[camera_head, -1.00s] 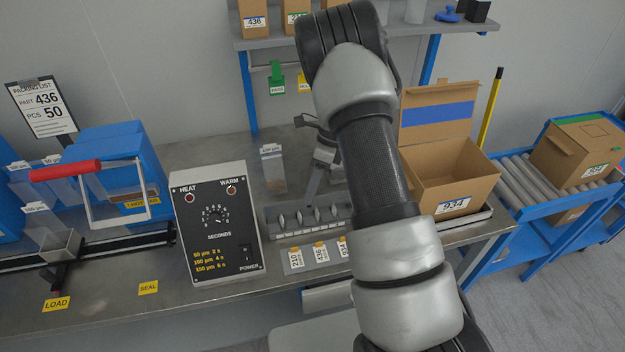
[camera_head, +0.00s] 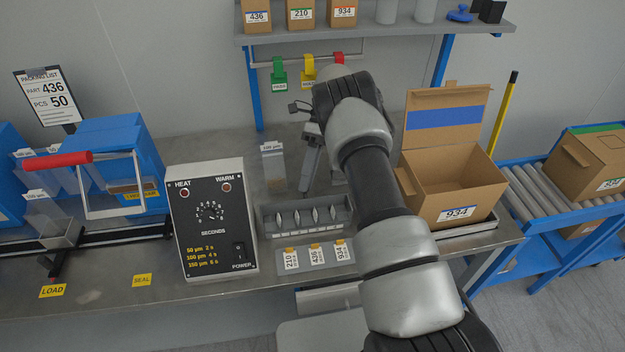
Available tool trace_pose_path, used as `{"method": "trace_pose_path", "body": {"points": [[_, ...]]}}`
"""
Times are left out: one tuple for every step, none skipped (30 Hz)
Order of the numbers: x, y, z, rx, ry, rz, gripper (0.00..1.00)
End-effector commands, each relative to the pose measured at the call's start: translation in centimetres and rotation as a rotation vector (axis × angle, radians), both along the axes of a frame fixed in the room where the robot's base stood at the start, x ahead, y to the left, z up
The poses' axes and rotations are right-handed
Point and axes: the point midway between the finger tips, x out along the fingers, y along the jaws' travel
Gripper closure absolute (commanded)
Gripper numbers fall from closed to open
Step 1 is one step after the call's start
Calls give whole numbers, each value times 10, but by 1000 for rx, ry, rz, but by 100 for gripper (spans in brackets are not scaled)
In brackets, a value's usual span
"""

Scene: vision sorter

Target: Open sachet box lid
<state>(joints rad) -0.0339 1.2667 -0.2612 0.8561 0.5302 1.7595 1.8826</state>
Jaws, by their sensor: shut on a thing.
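I cannot make out for certain which thing is the sachet box. A small upright clear container (camera_head: 273,168) labelled 100 µm stands on the bench behind the grey slotted rack, just left of my gripper. My gripper (camera_head: 310,175) points down above the back of the bench, behind the rack. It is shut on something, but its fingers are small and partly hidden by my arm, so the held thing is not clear. A grey shape beside the gripper is mostly covered by my arm.
The sealer timer box (camera_head: 212,218) stands left of the grey rack (camera_head: 300,216). An open carton (camera_head: 455,195) marked 934 stands right of my arm. A red-handled sealer (camera_head: 60,160) is at left. A shelf (camera_head: 375,32) with a tag rail is above.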

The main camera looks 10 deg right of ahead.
Motion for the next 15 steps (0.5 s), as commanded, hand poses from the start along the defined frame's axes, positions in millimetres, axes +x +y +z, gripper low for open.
{"method": "trace_pose_path", "body": {"points": [[1, 1, 0, 0, 1, -1, 100], [1, 1, 0, 0, 2, 0, 100], [1, 1, 0, 0, 4, -1, 100], [1, 1, 1, -1, 4, 0, 100], [1, 1, 1, -1, 4, -1, 100], [1, 1, 1, -1, 4, -1, 100], [1, 1, 1, -1, 4, -2, 100], [1, 1, 1, -1, 4, -2, 100], [1, 1, 1, 0, 4, -1, 100], [1, 1, 1, 0, 4, -1, 100], [1, 1, 1, 0, 4, -1, 100], [1, 1, 1, 0, 4, -1, 100], [1, 1, 1, 0, 4, -1, 100], [1, 2, 1, 0, 4, -1, 77], [1, 2, 1, -1, 3, -1, 70]]}}
